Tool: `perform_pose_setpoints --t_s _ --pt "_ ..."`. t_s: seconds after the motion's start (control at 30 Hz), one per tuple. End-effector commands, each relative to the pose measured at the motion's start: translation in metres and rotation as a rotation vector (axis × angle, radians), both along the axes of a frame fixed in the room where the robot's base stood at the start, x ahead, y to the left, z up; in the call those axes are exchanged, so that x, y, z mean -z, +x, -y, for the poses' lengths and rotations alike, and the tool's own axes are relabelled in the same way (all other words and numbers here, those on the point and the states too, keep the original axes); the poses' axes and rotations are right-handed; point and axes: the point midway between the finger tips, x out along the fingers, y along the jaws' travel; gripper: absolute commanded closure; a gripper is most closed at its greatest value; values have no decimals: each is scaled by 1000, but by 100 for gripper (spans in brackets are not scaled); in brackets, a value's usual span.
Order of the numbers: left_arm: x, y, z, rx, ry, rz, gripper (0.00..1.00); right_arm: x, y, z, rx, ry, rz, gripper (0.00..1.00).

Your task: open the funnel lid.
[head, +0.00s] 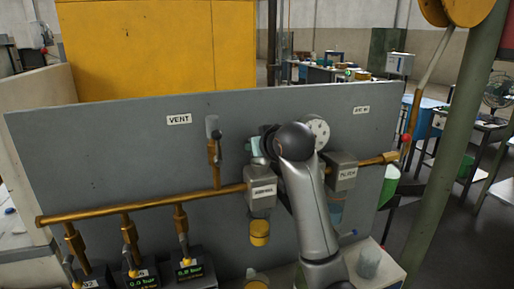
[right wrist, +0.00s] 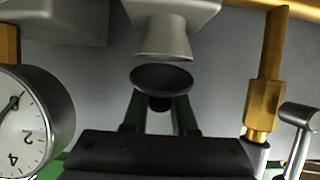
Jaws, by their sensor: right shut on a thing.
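The grey funnel (right wrist: 165,38) rises from a labelled grey box (head: 262,190) on the brass pipe; the right wrist view shows it upside down. A dark round lid (right wrist: 162,77) with a small knob faces the funnel's mouth, with what looks like a narrow gap between them. My right gripper (right wrist: 160,104) is shut on the lid's knob between its greenish fingers. In the head view my right gripper (head: 261,147) is above the box, and my arm hides most of the lid and funnel. My left gripper is not in view.
A round gauge (head: 319,132) sits just right of my wrist. The vent valve (head: 213,148) stands to the left. The brass pipe (head: 110,209) crosses the grey panel (head: 90,140). A second labelled box (head: 341,172) is right of my forearm. Several pressure displays (head: 189,270) stand lower left.

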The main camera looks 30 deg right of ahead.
Motion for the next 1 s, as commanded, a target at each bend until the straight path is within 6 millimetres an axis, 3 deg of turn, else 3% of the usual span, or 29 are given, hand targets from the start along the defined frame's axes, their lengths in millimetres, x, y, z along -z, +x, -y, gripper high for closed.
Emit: perform_pose_setpoints --t_s 0.6,1.0 --pt "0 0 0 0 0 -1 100 1 12 6 6 130 -546 100" --pt "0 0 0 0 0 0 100 5 16 5 5 178 -736 100"
